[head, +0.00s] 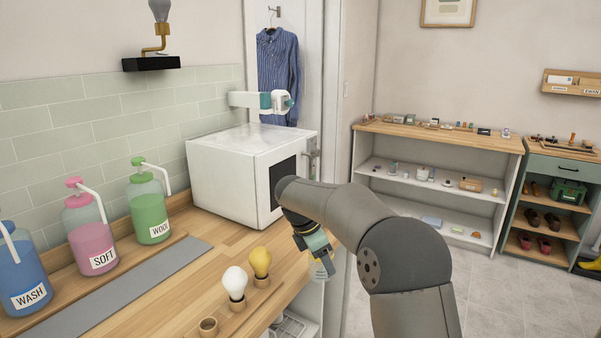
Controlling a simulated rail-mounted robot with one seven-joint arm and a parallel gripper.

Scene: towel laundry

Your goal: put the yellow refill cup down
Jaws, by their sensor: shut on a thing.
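My gripper (320,262) hangs pointing down beside the front right edge of the wooden counter (215,248), in front of the white box-shaped machine. It is shut on a small, pale, see-through thing (322,272) that looks like the refill cup. The gripper hides much of it, and I cannot make out a clear yellow colour on it. The held thing appears at or just past the counter's edge; I cannot tell its height or whether it touches anything.
A yellow bulb (260,262) and a white bulb (234,282) stand in wooden holders left of my gripper, near an empty holder (208,326). WASH (22,270), SOFT (90,240) and WOOL (150,212) pump bottles stand along the wall. The white machine (235,180) stands behind.

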